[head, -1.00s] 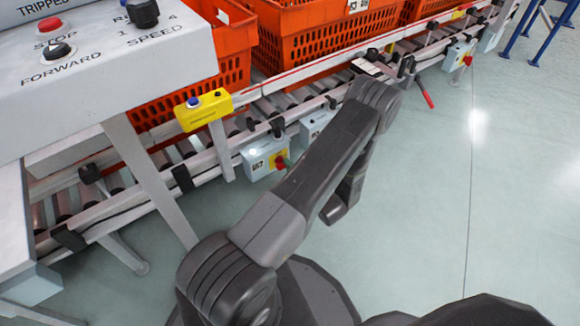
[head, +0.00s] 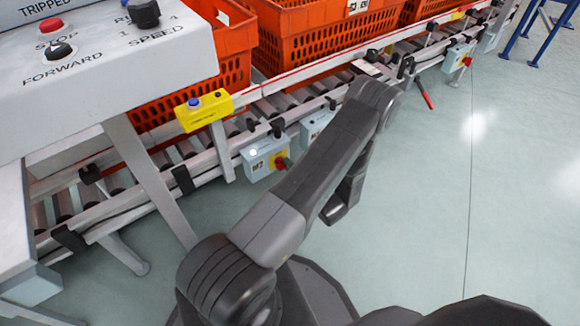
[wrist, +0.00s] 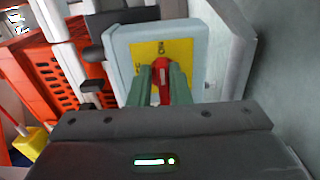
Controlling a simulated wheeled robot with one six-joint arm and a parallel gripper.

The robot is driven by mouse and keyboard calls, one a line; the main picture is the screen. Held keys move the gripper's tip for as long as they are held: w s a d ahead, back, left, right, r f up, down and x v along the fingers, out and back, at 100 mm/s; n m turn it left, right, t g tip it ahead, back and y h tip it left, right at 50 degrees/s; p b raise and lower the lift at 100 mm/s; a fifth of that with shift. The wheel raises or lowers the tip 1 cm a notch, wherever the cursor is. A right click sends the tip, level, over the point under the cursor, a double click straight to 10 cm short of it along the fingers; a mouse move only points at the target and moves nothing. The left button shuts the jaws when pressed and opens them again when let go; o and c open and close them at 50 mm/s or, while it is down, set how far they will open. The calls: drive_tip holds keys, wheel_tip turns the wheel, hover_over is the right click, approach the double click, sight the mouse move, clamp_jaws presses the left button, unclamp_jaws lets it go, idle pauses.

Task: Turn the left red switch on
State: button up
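In the wrist view a red switch handle (wrist: 162,73) sits on a yellow plate (wrist: 185,52) on a pale grey-blue box (wrist: 120,45). The handle points up and down in this view. My gripper (wrist: 161,88) has its two greenish fingers on either side of the handle, close against it, and looks shut on it. In the head view a box marked M2 (head: 257,163) carries a red switch (head: 282,163) under the conveyor. A second box (head: 315,128) is partly behind my arm, its switch hidden. My gripper is hidden in the head view.
Orange totes (head: 325,38) stand on the roller conveyor. A yellow button box (head: 203,110) is on a post in front of it. A control panel (head: 150,65) fills the upper left. A red lever (head: 426,96) sticks out at right.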

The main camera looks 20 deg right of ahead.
drive_tip(key=s+d+p, duration=0.2)
drive_tip(key=s+p, duration=0.1)
drive_tip(key=s, duration=1)
drive_tip(key=shift+s+d, duration=0.2)
drive_tip(key=shift+s, duration=0.1)
drive_tip(key=w+a+b, duration=0.2)
drive_tip(key=w+b, duration=0.1)
drive_tip(key=w, duration=1)
drive_tip(key=shift+w+a+f, duration=0.15)
drive_tip(key=shift+w+a, duration=0.1)
drive_tip(key=shift+w, duration=0.1)
drive_tip(key=shift+s, duration=0.1)
